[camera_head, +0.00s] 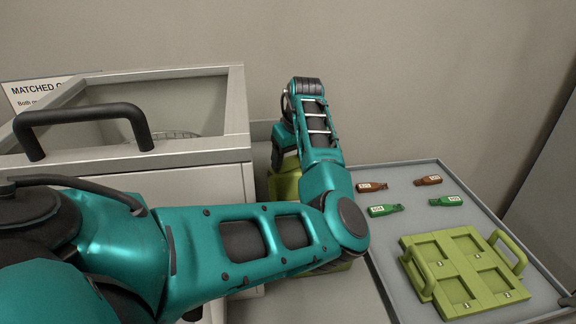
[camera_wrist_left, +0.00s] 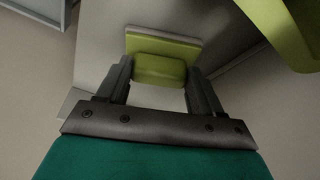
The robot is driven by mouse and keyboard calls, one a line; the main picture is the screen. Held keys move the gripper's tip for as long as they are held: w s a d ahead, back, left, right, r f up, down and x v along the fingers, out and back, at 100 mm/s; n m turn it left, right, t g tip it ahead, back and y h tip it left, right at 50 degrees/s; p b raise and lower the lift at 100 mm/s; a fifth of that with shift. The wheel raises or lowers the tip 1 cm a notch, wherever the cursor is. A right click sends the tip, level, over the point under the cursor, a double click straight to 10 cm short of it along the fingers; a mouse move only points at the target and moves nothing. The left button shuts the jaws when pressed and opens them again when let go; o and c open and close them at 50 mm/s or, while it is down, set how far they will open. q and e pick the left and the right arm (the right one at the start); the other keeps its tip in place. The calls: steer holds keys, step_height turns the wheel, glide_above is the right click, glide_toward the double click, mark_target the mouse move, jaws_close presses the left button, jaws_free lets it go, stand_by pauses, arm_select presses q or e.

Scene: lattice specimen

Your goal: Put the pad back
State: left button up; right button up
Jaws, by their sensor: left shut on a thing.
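A yellow-green pad (camera_wrist_left: 160,68) sits between the two dark fingers of my left gripper (camera_wrist_left: 159,78) in the left wrist view. The gripper is shut on it. The pad has a wider plate behind a thicker raised block, close to a grey surface; I cannot tell if it touches. In the head view my left arm reaches across the middle and bends down beside the cabinet, hiding the fingertips and most of the yellow-green thing (camera_head: 284,187) behind it. My right gripper is not in view.
A grey cabinet (camera_head: 200,157) with a black handle (camera_head: 85,114) stands left of the gripper. A grey tray (camera_head: 390,273) at right holds two brown and two green labelled pieces and a green handled frame (camera_head: 464,272). A large yellow-green part (camera_wrist_left: 283,28) is close by in the wrist view.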

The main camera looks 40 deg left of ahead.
arm_select(q)
steer(key=shift+r, duration=0.1)
steer(key=o, duration=1)
steer(key=p+v, duration=0.1)
steer(key=v, duration=1.1)
steer(key=shift+d, duration=0.15)
